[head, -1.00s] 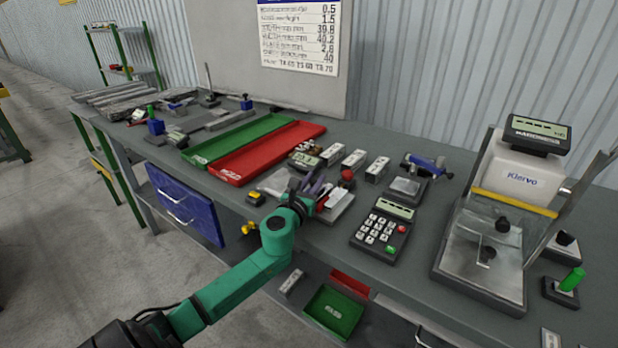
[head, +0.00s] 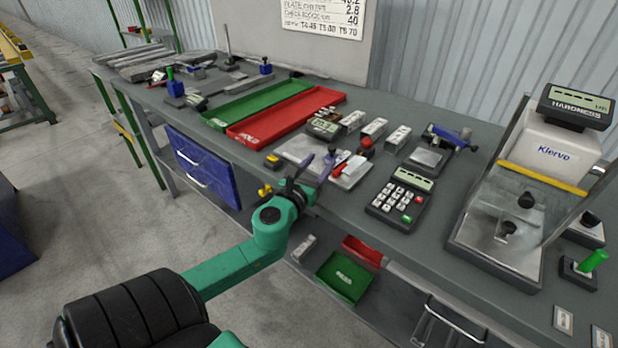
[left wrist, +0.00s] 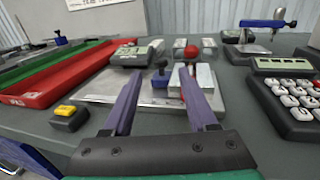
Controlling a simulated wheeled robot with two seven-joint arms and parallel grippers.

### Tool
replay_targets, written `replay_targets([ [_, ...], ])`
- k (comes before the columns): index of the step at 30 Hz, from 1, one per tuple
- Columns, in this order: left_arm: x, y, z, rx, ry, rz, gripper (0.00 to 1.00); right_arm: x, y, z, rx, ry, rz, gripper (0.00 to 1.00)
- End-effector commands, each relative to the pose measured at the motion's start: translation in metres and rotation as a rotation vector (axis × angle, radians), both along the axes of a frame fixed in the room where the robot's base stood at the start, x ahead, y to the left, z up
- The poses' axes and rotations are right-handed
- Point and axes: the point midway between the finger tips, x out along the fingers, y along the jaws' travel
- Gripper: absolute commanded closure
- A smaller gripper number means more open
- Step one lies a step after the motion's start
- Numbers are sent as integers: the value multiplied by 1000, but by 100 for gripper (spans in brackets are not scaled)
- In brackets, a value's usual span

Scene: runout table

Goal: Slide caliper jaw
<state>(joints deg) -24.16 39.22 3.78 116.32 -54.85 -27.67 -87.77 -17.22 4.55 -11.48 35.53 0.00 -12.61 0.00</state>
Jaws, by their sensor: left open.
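A flat metal plate (head: 300,146) lies near the table's front edge, and it also shows in the left wrist view (left wrist: 100,90). On the plate are a small blue-topped piece (left wrist: 160,82) and a pale metal block (left wrist: 205,82) with a red part (head: 345,167). I cannot tell for sure which piece is the caliper jaw. My left gripper (head: 318,168) is over the plate's front part, its two purple fingers (left wrist: 160,78) apart with nothing gripped. The right finger hides part of the block. My right gripper is not in view.
A yellow-topped block (left wrist: 67,115) sits left of the plate. Red (head: 260,128) and green (head: 240,105) trays lie behind left, a red ball (head: 367,142) and metal blocks behind. A keypad (head: 400,200) and glass-sided instrument (head: 510,225) stand to the right.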

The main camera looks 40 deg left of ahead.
Motion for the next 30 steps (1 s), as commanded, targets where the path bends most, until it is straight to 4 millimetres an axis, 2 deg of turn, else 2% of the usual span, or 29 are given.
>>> replay_targets([
  [3, -28, -7, -3, -2, 4, 0, 42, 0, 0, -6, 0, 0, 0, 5],
  [9, -54, -13, -1, 0, 0, 1, 42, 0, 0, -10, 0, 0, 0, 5],
  [30, -57, -14, 0, 1, 0, 0, 42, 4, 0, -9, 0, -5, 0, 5],
])
